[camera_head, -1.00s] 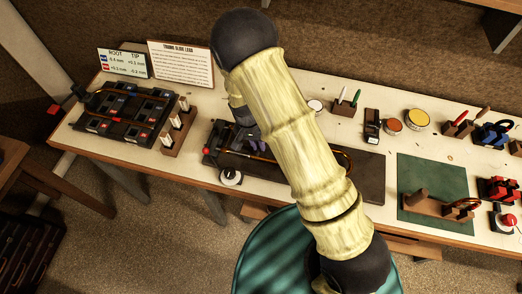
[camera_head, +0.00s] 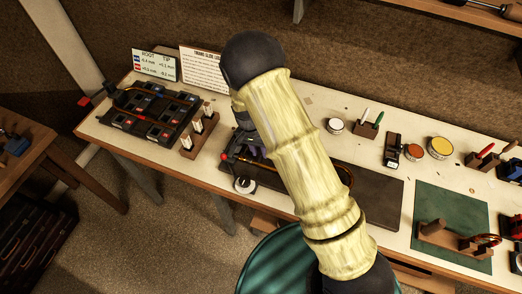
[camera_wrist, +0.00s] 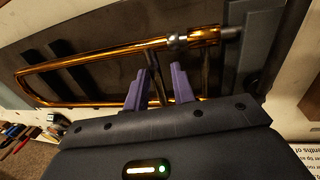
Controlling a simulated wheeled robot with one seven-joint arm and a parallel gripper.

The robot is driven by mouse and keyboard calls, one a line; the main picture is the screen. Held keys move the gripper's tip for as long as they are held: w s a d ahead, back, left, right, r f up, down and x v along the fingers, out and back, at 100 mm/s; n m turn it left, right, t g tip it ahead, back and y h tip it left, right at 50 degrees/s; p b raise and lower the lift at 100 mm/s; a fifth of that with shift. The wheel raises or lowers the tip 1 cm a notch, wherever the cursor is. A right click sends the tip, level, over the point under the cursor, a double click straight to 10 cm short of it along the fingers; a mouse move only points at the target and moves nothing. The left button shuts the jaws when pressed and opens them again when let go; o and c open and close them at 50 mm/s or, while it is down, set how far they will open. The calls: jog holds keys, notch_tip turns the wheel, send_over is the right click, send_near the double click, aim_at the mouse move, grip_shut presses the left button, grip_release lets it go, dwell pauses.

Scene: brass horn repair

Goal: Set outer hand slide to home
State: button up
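The brass outer hand slide (camera_wrist: 115,58) lies along the upper part of the wrist view, its bow at the left and a silver collar at the right. In the head view its bow (camera_head: 347,175) shows right of my arm, on a dark board (camera_head: 378,198). My gripper (camera_wrist: 158,75) has two purple fingers, spread apart, at the slide's lower tube. A dark cross brace stands between the fingertips; I cannot tell whether they touch it. In the head view my gripper (camera_head: 243,143) is at the board's left end, and my arm hides the middle of the slide.
A black fixture (camera_head: 150,112) with a brass tube and a wooden block of white-topped pieces (camera_head: 200,133) stand to the left. A round white dial (camera_head: 245,185) sits at the bench's front edge. Tins (camera_head: 440,148) and a green mat (camera_head: 455,215) lie to the right.

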jog(key=shift+o, duration=0.6)
jog(key=shift+a, duration=0.1)
jog(key=w+a+r+b, duration=0.1)
jog(key=a+r+b, duration=0.2)
jog(key=r, duration=1.4)
jog(key=shift+b, duration=0.4)
